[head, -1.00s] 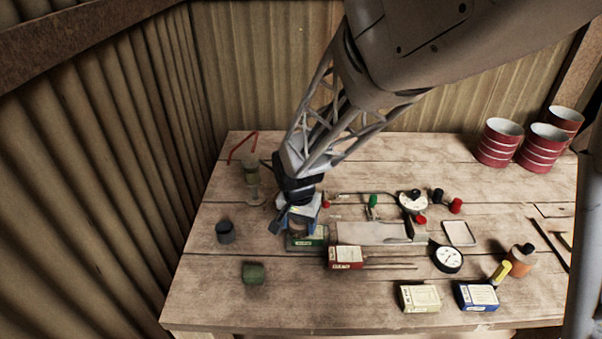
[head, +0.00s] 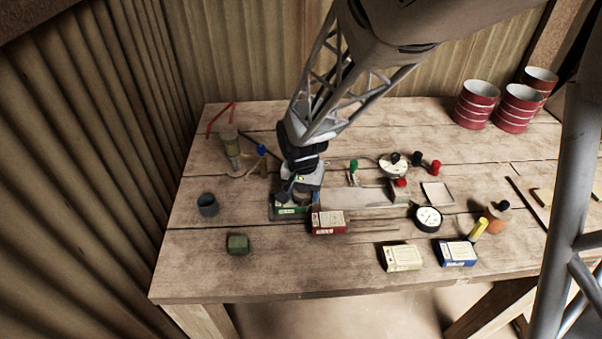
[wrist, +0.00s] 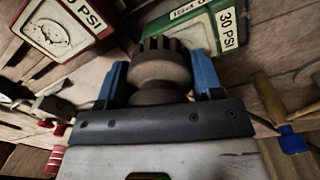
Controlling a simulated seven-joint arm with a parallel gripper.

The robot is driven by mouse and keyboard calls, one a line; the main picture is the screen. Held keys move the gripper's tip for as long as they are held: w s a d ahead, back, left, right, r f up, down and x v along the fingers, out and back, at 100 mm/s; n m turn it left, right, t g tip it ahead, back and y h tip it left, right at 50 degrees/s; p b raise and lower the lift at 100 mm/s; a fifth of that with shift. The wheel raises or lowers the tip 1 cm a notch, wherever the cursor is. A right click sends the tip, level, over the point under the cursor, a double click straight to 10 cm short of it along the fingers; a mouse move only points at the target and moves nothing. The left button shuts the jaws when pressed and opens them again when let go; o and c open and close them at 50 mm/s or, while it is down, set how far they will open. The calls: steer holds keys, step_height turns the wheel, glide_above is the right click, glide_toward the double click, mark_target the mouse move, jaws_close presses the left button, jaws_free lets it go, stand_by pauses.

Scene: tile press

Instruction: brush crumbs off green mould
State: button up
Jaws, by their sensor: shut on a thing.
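My gripper (head: 301,194) is low over the green mould (head: 289,211), a flat green box at the middle left of the table. The gripper's blue fingers are shut on a round brown brush (wrist: 160,68) with a notched, tufted end. In the wrist view the green mould (wrist: 190,32), with a white "30 PSI" label, lies just beyond the brush end. I cannot tell whether the brush touches it. Part of the mould is hidden by the brush and gripper. No crumbs can be made out.
A red box (head: 328,222) lies close right of the green mould. A small green block (head: 237,244) and a dark cup (head: 208,204) stand to the left. Cream (head: 402,257) and blue (head: 456,252) boxes lie in front. A blue-topped tool (head: 262,151) stands behind.

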steer(key=shift+a, duration=0.9)
steer(key=shift+a+r, duration=0.15)
steer(key=shift+a, duration=1.7)
step_height(320, 180, up, 8)
steer(key=shift+s+d, duration=0.1)
steer(key=shift+d, duration=0.05)
